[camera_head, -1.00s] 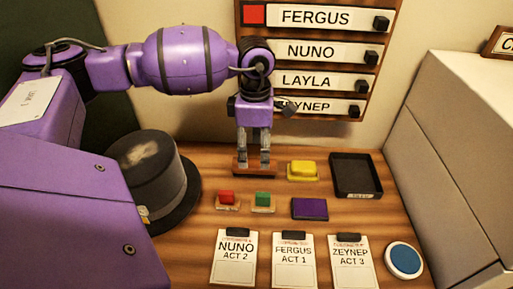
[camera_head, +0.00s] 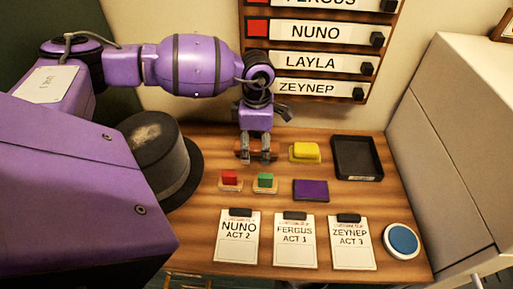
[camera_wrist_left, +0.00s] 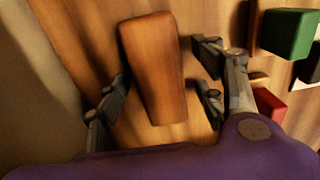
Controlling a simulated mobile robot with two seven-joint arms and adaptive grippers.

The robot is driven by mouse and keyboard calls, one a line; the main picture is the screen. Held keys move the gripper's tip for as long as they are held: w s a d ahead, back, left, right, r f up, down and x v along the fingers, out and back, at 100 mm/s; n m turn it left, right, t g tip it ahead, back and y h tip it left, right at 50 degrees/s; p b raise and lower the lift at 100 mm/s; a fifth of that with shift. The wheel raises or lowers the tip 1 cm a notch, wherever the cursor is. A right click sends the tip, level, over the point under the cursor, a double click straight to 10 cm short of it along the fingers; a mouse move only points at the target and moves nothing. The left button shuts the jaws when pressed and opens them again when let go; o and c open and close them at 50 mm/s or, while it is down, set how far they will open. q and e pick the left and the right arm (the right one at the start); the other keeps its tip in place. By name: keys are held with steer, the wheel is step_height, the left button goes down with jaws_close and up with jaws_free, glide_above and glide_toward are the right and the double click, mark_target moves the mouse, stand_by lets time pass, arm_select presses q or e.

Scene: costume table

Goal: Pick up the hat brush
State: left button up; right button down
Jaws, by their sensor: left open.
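The hat brush, a brown wooden block (camera_head: 277,146), lies at the back of the table, left of the yellow item. In the left wrist view its smooth wooden back (camera_wrist_left: 150,60) fills the middle. My left gripper (camera_head: 259,158) points down over the brush and is open. In the left wrist view my left gripper (camera_wrist_left: 160,88) has fingers on both sides of the brush, with gaps visible beside it. The fingers hide part of the brush in the head view. My right gripper is not in view.
A grey hat (camera_head: 155,145) with a pale patch stands left. A red block (camera_head: 229,177), green block (camera_head: 265,180), purple pad (camera_head: 311,189), yellow item (camera_head: 305,151) and black tray (camera_head: 358,157) are nearby. Cards (camera_head: 295,243) and a blue disc (camera_head: 402,240) lie in front.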

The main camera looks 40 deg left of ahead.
arm_select(q)
steer(key=c, duration=1.3)
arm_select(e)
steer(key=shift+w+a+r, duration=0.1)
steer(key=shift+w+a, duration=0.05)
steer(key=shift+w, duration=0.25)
arm_select(q)
steer(key=shift+r, duration=0.1)
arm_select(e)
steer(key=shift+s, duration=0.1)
